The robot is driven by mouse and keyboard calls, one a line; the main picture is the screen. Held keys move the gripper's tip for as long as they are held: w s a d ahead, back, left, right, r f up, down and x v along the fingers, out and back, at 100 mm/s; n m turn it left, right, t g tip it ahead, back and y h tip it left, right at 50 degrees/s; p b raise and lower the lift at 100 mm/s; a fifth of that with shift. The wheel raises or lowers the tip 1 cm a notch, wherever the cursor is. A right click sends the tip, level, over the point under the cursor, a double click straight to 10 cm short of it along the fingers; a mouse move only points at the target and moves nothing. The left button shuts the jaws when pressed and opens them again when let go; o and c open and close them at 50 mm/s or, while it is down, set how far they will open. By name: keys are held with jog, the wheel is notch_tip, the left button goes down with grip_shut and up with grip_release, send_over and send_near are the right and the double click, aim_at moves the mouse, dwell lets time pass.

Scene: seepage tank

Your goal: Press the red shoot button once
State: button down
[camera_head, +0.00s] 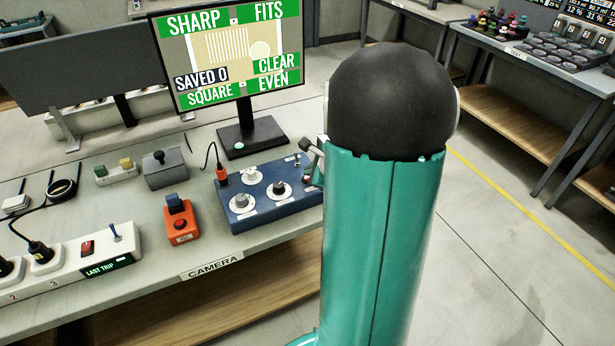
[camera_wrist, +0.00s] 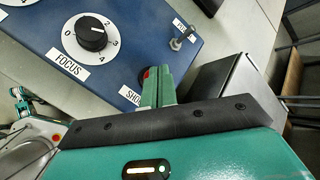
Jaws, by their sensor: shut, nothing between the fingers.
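The blue control box (camera_head: 266,198) stands on the bench, its right end hidden behind my arm. In the wrist view the box (camera_wrist: 150,35) shows its FOCUS knob (camera_wrist: 92,36), a small toggle and a partly covered label starting "SHO" (camera_wrist: 130,95). A sliver of the red shoot button (camera_wrist: 147,73) in a dark collar shows right beside my fingertips. My gripper (camera_wrist: 158,70) is shut and empty, its green fingers over the button's place and hiding most of it. I cannot tell whether the fingertips touch the button.
The monitor (camera_head: 232,55) reads SHARP, FITS, CLEAR, EVEN, SQUARE and SAVED 0. An orange box (camera_head: 182,238) with its own red button stands left of the control box. A white power strip (camera_head: 70,262) lies farther left. Open floor lies right of the bench.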

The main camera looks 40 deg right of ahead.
jog(key=shift+f, duration=0.3)
dwell(0.4)
jog(key=shift+r, duration=0.8)
notch_tip(320, 180, up, 6)
dwell(0.5)
dwell(0.6)
